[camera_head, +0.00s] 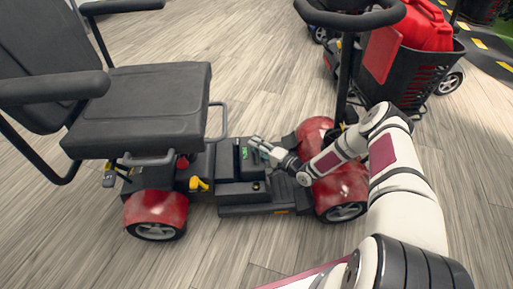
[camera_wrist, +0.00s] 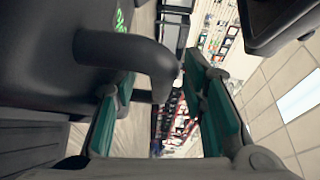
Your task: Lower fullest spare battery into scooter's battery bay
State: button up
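The scooter (camera_head: 165,205) has a black seat and red fenders. A black battery (camera_head: 243,158) with a green display stands upright on its floor, in front of the seat; I cannot tell how deep it sits in the battery bay. My gripper (camera_head: 259,150) is just right of the battery's upper part, fingers spread. In the wrist view, the teal-padded fingers of my gripper (camera_wrist: 162,105) are wide apart. A thick dark handle (camera_wrist: 140,62) reaches over the left finger into the gap, and the fingers are not closed on it. Green marks show on the black body beside it.
A black ledge (camera_head: 242,193) lies in front of the battery. A yellow lever (camera_head: 198,184) is near the seat base. The steering column (camera_head: 346,80) rises at the right. A second scooter with a black basket (camera_head: 415,85) and red container stands behind. Wooden floor is free in front.

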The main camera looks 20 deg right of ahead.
jog(key=shift+s+f, duration=0.1)
jog(key=shift+f, duration=0.1)
jog(key=v, duration=1.2)
jog(key=shift+r, duration=0.15)
